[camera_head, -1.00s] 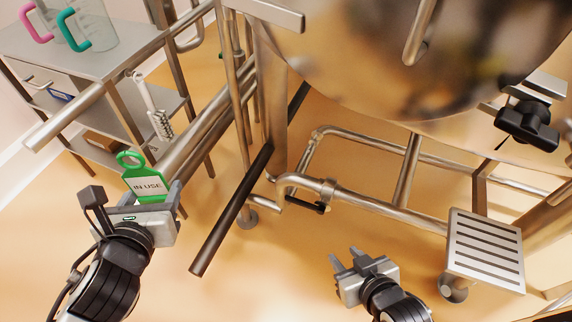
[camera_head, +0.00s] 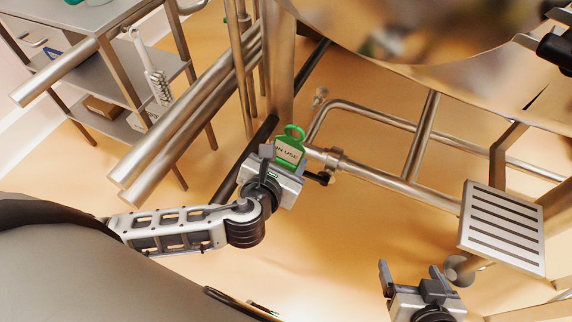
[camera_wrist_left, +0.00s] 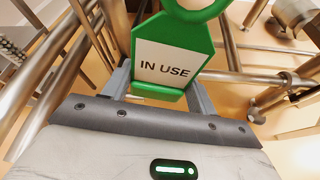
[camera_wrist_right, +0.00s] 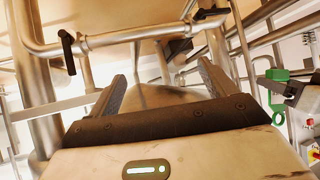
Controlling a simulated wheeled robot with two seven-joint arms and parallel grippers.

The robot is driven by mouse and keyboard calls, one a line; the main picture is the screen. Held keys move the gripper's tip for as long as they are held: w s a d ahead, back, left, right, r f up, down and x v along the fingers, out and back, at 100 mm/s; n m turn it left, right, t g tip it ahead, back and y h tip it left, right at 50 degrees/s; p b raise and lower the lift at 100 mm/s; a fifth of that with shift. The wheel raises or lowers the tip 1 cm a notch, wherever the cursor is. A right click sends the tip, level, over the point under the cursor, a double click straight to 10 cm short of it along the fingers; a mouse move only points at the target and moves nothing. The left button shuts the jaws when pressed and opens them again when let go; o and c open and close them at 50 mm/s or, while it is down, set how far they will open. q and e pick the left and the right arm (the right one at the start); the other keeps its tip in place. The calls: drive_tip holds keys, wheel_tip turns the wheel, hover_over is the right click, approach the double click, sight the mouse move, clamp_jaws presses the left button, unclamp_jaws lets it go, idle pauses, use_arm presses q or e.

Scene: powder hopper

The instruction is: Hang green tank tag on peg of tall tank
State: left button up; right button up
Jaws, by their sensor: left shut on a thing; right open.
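The green tag (camera_head: 290,152), with a ring on top and a white "IN USE" label, is upright in my left gripper (camera_head: 284,166), which is shut on its lower edge. The tag fills the upper middle of the left wrist view (camera_wrist_left: 172,62), its ring cut off by the top edge. It also shows at the right of the right wrist view (camera_wrist_right: 275,92). The polished tank (camera_head: 430,35) is above and right of the tag, only its lower part visible. I cannot make out a peg on it. My right gripper (camera_head: 410,272) is open and empty at the lower right.
A steel pipe frame (camera_head: 400,185) runs right of the tag, with a black-handled valve (camera_head: 322,177) close beside my left gripper. A slotted step (camera_head: 502,228) stands at the right. A shelf cart (camera_head: 80,50) with a brush (camera_head: 150,70) is at the left. Open floor lies below the pipes.

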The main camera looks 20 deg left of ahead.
use_arm(q)
drive_tip(key=r+b+x, duration=0.2)
drive_tip(key=b+x, duration=0.2)
drive_tip(key=x, duration=0.5)
drive_tip(key=shift+w+d, duration=0.45)
drive_tip(key=shift+w, duration=0.3)
use_arm(e)
drive_tip(key=shift+w+a+f+m, duration=0.15)
drive_tip(key=shift+a+f+m, duration=0.15)
drive_tip(key=shift+f, duration=0.35)
use_arm(q)
drive_tip(key=shift+f, duration=0.15)
use_arm(e)
drive_tip(key=shift+f, duration=0.25)
use_arm(q)
drive_tip(key=o, duration=1)
use_arm(e)
drive_tip(key=shift+r, duration=0.1)
